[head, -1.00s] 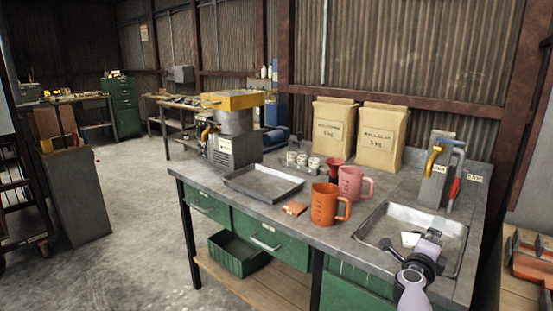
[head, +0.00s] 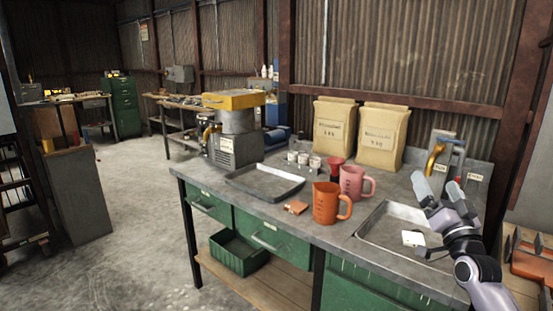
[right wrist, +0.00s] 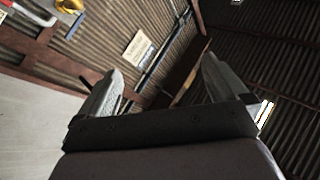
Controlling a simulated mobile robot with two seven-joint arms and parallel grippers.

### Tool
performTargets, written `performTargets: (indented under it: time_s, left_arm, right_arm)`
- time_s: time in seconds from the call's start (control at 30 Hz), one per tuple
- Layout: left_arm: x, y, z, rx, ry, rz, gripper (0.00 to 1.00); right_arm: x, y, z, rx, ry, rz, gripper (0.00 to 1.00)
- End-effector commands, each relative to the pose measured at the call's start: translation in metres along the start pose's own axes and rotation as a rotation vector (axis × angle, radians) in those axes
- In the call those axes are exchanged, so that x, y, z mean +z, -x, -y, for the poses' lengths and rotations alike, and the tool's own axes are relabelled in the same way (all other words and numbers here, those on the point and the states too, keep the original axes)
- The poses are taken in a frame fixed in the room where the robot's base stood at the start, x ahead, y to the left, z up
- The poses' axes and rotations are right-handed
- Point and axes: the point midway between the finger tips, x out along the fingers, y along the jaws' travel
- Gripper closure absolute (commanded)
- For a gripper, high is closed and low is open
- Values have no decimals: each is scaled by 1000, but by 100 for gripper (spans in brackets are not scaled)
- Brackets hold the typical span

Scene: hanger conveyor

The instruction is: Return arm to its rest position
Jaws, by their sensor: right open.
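My right gripper (head: 438,186) is at the right of the head view, raised over the right side of the sink (head: 372,232). Its fingers point up and stand apart, with nothing between them. In the right wrist view the two fingers (right wrist: 160,90) are spread, with the corrugated wall and roof beyond them. My left gripper is not in view.
An orange jug (head: 325,204) and a pink jug (head: 351,184) stand left of the sink. Two paper bags (head: 334,137) stand behind. A grey tray (head: 262,194) lies further left.

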Motion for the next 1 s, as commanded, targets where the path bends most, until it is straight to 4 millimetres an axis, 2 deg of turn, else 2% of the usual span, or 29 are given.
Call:
performTargets:
  time_s: [0.2,0.43,0.5,0.67,0.8,1.0]
  left_arm:
    - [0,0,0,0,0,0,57]
    - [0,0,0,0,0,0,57]
    - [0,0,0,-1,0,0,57]
    - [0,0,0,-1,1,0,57]
    - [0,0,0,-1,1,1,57]
    - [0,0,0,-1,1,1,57]
  right_arm:
    - [47,6,-13,21,380,261,0]
    - [78,25,-47,97,711,487,0]
    - [105,52,-40,71,685,523,0]
    - [150,110,-29,32,653,605,0]
    - [189,174,-15,-2,614,690,0]
    - [227,276,9,-38,540,819,0]
